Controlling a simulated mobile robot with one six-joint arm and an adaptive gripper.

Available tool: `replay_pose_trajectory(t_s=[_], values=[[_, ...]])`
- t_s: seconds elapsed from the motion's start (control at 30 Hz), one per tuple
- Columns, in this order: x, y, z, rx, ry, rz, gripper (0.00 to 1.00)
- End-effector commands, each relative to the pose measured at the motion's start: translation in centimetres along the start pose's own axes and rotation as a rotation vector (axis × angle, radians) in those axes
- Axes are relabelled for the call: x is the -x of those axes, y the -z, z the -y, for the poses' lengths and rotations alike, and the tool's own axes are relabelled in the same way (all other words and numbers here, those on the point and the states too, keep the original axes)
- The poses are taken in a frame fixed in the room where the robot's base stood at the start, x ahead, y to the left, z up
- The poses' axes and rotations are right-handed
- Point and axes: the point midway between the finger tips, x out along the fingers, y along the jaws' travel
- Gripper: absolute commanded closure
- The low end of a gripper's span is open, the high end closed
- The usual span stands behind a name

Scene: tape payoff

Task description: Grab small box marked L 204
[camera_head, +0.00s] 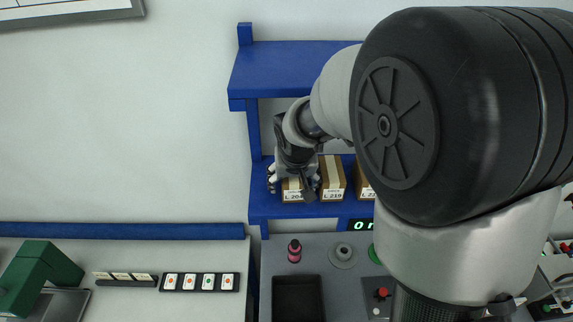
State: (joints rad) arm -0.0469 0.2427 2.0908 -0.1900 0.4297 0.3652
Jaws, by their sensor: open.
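The small box marked L 204 (292,196) stands on the lower blue shelf, at the left end of a row of boxes. Its white label faces me, and its upper part is hidden behind my gripper. My gripper (293,184) is open, with its fingers at the left and right of this box. I cannot tell whether the fingers touch it.
A box marked L 219 (332,180) stands close on the right, and another box (363,185) is partly hidden by my arm. The upper blue shelf (285,68) is above. A pink-and-black bottle (294,252) and a dark tray (298,298) are below.

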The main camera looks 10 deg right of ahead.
Motion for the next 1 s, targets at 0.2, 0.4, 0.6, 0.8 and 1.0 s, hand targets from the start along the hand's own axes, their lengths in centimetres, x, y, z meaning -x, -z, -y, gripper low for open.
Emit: replay_pose_trajectory(t_s=[0.2,0.4,0.6,0.8,1.0], values=[[0.04,-0.01,-0.01,0.000,0.000,0.000,0.36],[0.05,-0.01,0.00,-0.001,0.000,0.000,0.49],[0.06,-0.01,0.00,-0.001,0.000,0.000,0.62],[0.06,0.00,0.00,-0.001,0.000,0.000,0.76],[0.09,0.06,0.01,-0.001,0.000,-0.002,0.82]])
